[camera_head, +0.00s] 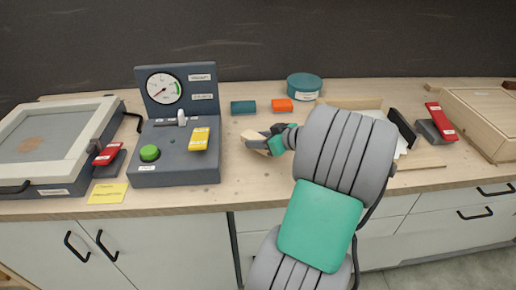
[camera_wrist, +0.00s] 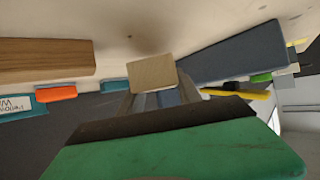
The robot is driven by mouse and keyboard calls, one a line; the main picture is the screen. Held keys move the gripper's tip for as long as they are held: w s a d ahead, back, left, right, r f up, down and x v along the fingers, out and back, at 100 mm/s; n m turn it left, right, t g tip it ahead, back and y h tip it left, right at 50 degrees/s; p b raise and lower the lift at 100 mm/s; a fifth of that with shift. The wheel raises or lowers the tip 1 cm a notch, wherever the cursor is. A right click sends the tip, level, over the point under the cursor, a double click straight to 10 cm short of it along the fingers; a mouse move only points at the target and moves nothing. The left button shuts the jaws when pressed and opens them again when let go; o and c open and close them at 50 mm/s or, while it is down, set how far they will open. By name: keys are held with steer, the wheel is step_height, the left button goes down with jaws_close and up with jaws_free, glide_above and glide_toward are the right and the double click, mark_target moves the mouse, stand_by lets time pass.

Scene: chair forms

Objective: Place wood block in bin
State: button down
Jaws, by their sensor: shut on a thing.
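My gripper (camera_head: 276,142) is shut on a small pale wood block (camera_head: 254,139) and holds it over the worktop, just right of the grey control box. In the wrist view the block (camera_wrist: 152,73) shows between the fingertips. A round teal container (camera_head: 304,84) with a label stands at the back of the worktop, right of centre. A low wooden tray (camera_head: 352,103) stands behind my arm, which hides much of it. I cannot tell which of these is the bin.
The grey control box (camera_head: 180,172) with a gauge, green button and yellow lever (camera_head: 199,139) stands left of my gripper. Small teal (camera_head: 243,107) and orange (camera_head: 282,105) blocks lie behind it. A red switch (camera_head: 440,121) and wooden case (camera_head: 482,120) are at right.

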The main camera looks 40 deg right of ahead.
steer(key=shift+f, duration=1.55)
steer(key=c, duration=1.3)
jaws_free()
steer(key=shift+f, duration=0.2)
steer(key=o, duration=0.5)
steer(key=shift+c, duration=0.2)
steer(key=shift+r, duration=0.15)
